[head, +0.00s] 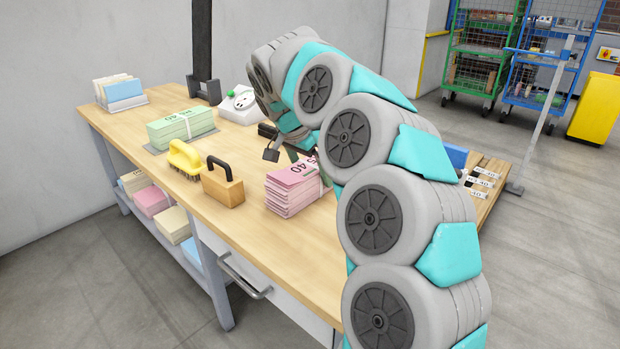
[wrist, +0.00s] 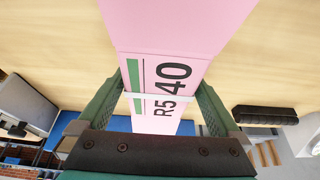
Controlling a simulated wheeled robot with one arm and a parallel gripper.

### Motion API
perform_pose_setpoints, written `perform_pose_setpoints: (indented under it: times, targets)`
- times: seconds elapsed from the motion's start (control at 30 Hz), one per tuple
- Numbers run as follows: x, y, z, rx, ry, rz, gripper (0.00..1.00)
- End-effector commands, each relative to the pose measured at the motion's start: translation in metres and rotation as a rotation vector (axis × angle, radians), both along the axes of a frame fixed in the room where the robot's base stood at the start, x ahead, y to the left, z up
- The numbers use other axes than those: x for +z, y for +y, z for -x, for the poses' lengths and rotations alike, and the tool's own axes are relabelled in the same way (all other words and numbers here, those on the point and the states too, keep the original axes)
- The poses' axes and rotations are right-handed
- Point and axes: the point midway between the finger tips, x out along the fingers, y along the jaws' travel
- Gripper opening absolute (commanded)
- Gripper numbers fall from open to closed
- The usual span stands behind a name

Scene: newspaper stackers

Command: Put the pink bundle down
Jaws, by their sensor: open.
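The pink bundle (head: 287,197) rests on the wooden worktop, a stack of pink papers with a white band and a printed label reading R5 40. My gripper (head: 292,157) is at its top, partly hidden by my arm in the head view. In the wrist view the pink bundle (wrist: 178,28) lies between the two green fingers of my gripper (wrist: 161,90). The fingers are open, one on each side of the bundle. I cannot tell whether either finger touches it.
A wooden block with a black handle (head: 223,184) and a yellow brush (head: 186,158) stand left of the bundle. A green bundle (head: 180,127), a white device (head: 238,104) and an envelope rack (head: 121,92) are farther back. The worktop front (head: 245,228) is clear.

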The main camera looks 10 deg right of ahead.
Motion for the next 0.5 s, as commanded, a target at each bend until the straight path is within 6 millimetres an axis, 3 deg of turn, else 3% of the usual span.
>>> perform_pose_setpoints:
  times: [0.13,0.37,0.5]
  targets:
    - [-0.0133,-0.0047,-0.0024,0.000,0.002,0.001,1.00]
    - [-0.0149,-0.0053,-0.0035,0.000,-0.001,0.001,1.00]
    - [-0.0148,-0.0053,-0.0034,0.000,-0.001,0.001,0.88]
